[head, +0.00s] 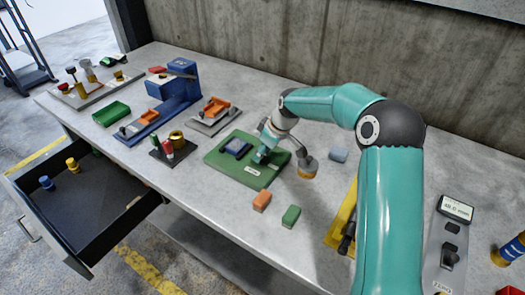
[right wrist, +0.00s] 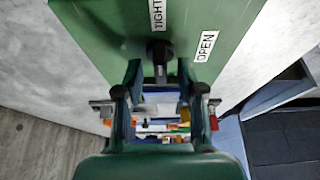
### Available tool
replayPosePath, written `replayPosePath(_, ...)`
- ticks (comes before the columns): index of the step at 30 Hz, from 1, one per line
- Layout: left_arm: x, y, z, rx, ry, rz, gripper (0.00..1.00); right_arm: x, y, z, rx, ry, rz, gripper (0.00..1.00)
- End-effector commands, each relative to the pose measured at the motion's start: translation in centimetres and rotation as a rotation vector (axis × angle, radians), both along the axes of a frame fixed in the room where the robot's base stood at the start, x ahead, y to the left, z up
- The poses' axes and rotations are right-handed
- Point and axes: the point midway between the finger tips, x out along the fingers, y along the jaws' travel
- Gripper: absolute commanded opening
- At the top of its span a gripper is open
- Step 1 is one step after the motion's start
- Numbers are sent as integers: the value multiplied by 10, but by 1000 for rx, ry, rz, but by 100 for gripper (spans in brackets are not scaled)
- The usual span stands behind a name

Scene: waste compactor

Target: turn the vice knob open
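The vice knob (right wrist: 160,50) is a small dark knob on a green board in the right wrist view, with a TIGHT label (right wrist: 158,14) and an OPEN label (right wrist: 206,46) beside it. My right gripper (right wrist: 160,72) has its two fingers apart, one on each side of the knob. I cannot tell whether either finger touches it. My right gripper (head: 266,150) is down over the board and hides the knob there. My left gripper is not in view.
An orange block (head: 261,201) and a green block (head: 291,216) lie in front of the board. A blue-grey piece (head: 338,155) lies to its right. A blue fixture (head: 178,90) stands at the left. An open drawer (head: 85,215) juts out at the front left.

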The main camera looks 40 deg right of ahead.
Motion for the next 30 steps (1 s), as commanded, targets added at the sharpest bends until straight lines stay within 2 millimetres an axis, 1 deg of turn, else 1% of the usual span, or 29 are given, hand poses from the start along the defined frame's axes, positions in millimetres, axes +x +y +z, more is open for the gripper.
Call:
replayPosePath(3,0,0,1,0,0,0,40,1,1,-3,0,0,0,39)
replayPosePath(9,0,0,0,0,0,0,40,1,1,-3,0,0,1,39)
replayPosePath(10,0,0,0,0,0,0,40,2,1,-3,0,0,1,37)
replayPosePath(15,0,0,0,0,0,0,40,2,1,-3,0,0,1,9)
replayPosePath(17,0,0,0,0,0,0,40,2,1,-3,-1,0,2,0)
replayPosePath(30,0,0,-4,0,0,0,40,2,2,-3,-1,-2,-30,0)
